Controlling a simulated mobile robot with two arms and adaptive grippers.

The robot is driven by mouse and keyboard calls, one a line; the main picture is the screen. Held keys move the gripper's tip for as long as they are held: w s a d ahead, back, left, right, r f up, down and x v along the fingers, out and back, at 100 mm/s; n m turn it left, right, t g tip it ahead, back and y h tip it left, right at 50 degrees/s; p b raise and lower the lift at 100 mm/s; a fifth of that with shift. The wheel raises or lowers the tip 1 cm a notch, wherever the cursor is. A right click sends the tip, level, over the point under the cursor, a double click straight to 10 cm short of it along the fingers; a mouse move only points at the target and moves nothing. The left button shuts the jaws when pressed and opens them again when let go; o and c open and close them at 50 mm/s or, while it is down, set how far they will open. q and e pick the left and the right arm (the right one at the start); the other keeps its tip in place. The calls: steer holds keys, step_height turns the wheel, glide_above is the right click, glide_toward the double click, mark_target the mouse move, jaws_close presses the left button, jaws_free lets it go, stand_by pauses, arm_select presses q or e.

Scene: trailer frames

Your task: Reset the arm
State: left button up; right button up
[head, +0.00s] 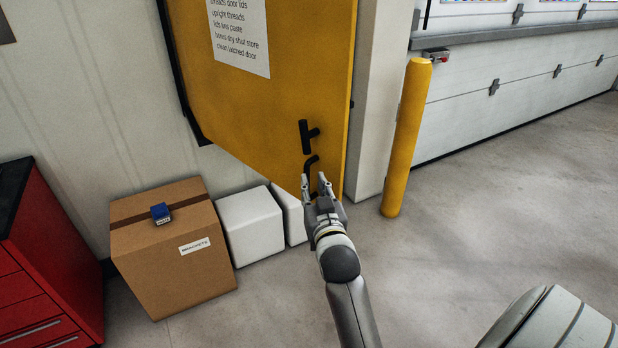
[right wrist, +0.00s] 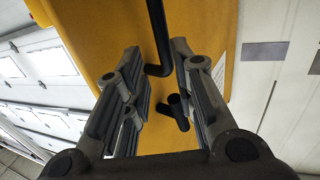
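My right gripper (head: 314,184) is in front of the lower part of a yellow door (head: 270,85), just below its black handles. Its two fingers are apart, and I see nothing gripped between them. In the right wrist view the open fingers (right wrist: 157,52) frame a bent black handle (right wrist: 157,35) and a T-shaped black handle (right wrist: 178,110) on the door. The T-shaped handle (head: 308,135) sits above the curved one (head: 311,163) in the head view. I cannot tell whether a finger touches the handle. My left gripper is not in view.
A cardboard box (head: 175,248) with a small blue item (head: 161,213) on it stands at left, beside white blocks (head: 250,224). A red cabinet (head: 40,265) is at far left. A yellow post (head: 407,138) stands right of the door. The floor at right is clear.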

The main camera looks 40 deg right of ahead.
steer(key=shift+s+a+f, duration=0.25)
steer(key=shift+s, duration=0.05)
steer(key=shift+s, duration=0.1)
